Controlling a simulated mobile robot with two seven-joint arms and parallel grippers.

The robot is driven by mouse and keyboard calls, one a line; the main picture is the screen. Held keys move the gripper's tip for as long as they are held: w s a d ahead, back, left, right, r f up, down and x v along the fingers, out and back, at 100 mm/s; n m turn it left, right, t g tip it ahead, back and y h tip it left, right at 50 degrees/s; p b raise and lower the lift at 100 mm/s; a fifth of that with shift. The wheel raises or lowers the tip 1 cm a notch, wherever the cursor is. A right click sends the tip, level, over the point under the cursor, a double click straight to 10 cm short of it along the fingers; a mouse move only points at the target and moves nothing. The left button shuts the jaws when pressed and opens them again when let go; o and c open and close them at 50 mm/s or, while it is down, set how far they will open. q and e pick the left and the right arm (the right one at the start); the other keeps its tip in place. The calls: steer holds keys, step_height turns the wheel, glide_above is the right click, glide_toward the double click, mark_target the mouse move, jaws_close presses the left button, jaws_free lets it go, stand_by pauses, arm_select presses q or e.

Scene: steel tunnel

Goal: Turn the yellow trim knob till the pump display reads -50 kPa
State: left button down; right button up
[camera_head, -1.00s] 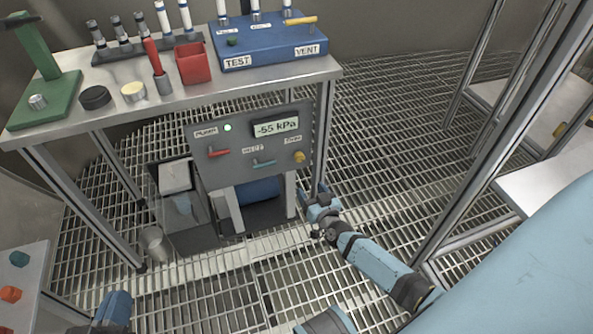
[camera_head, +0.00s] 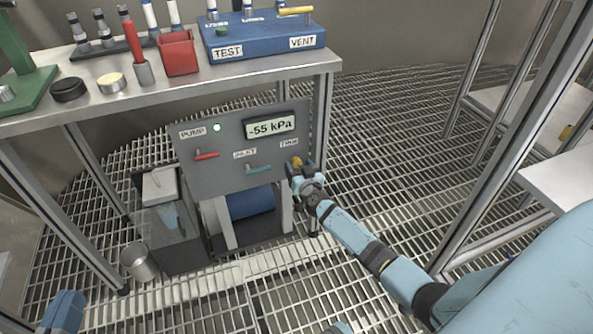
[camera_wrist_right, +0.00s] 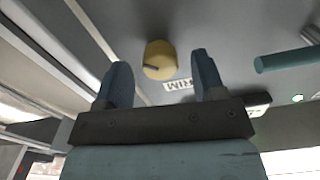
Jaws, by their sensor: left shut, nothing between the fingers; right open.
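The yellow trim knob (camera_head: 296,162) is on the right side of the grey pump panel (camera_head: 215,170), below the display (camera_head: 270,126), which reads -55 kPa. In the right wrist view the knob (camera_wrist_right: 159,60) has a dark pointer mark and sits just beyond and between the spread fingers of my right gripper (camera_wrist_right: 158,80), with the TRIM label beside it. My right gripper (camera_head: 301,172) is open at the knob in the head view, and no finger visibly touches the knob. My left gripper is not clearly visible; only part of my left arm shows at the lower left.
A green lamp (camera_head: 217,127), a red lever (camera_head: 206,155) and a teal lever (camera_head: 258,170) are on the panel. The table (camera_head: 200,95) overhangs it, carrying a blue test box (camera_head: 262,42) and a red bin (camera_head: 178,53). A metal bucket (camera_head: 139,262) stands on the grating floor.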

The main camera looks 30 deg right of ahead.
arm_select(q)
steer(key=shift+w+a+r+m+b, duration=0.2)
steer(key=shift+m+b, duration=0.1)
steer(key=shift+m, duration=0.1)
arm_select(e)
steer(key=shift+x, duration=1.05)
steer(key=c, duration=0.9)
steer(key=shift+r+m, duration=0.1)
steer(key=shift+m, duration=0.4)
steer(key=shift+m+p, duration=0.35)
steer(key=shift+m, duration=0.05)
arm_select(q)
steer(key=shift+s+d+f+n, duration=0.2)
steer(key=shift+f+n, duration=0.1)
steer(key=shift+n, duration=0.1)
arm_select(e)
steer(key=shift+m, duration=1.1)
